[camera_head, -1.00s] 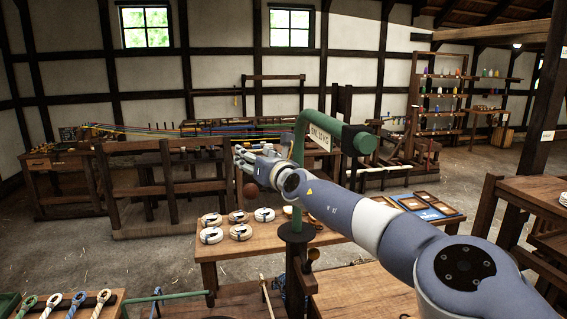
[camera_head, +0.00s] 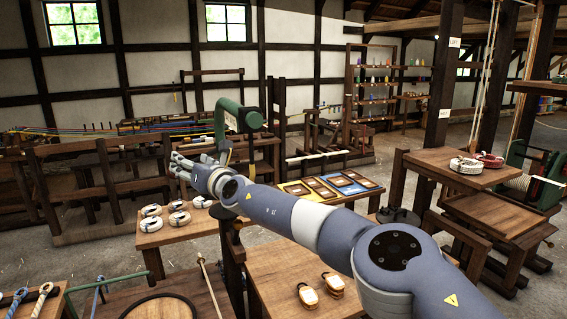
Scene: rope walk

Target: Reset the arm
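My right arm comes in from the lower right and reaches out to the left over the benches. My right gripper (camera_head: 178,166) is at its far end, in front of the green bent pipe post (camera_head: 222,130). Its fingers look spread apart, with nothing seen between them. My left arm and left gripper are not in view.
Coiled white ropes (camera_head: 178,219) lie on a wooden table below the gripper. Framed boards (camera_head: 322,188) lie behind my forearm. Rope coils (camera_head: 467,165) and a green winch (camera_head: 540,175) stand right.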

